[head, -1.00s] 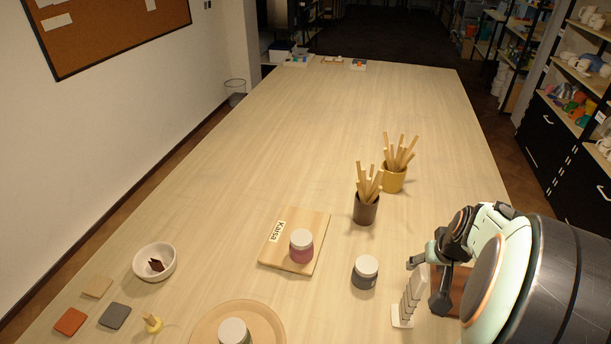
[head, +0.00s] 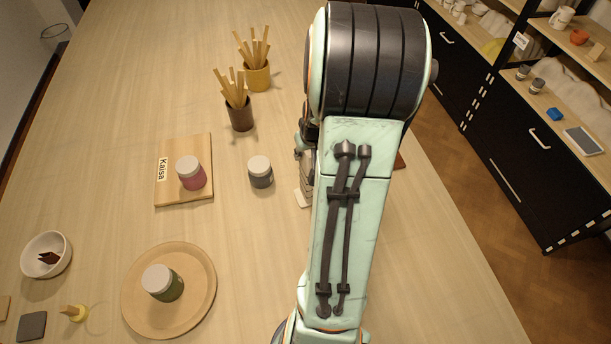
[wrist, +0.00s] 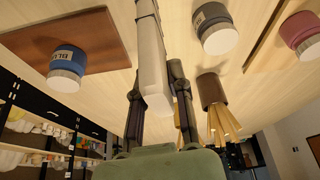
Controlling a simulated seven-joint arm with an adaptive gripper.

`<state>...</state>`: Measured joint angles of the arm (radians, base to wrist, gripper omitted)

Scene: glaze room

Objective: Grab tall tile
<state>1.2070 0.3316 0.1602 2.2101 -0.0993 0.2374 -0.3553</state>
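The tall tile (wrist: 153,65) is a long pale slab in the middle of the wrist view, with its near end towards the camera. My gripper (wrist: 155,88) has one dark finger on each side of it, close against its edges, and appears shut on it. In the head view a pale tile stand (head: 303,198) shows beside the grey jar, mostly hidden behind my arm. My gripper (head: 303,150) is also largely hidden there. I cannot tell whether the tile is clear of its stand.
A grey jar (head: 260,172) stands close left of the stand. A pink jar (head: 191,174) sits on a "Kaisa" board (head: 170,197). Brown (head: 240,117) and yellow (head: 257,77) cups hold sticks. The right front table is clear.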

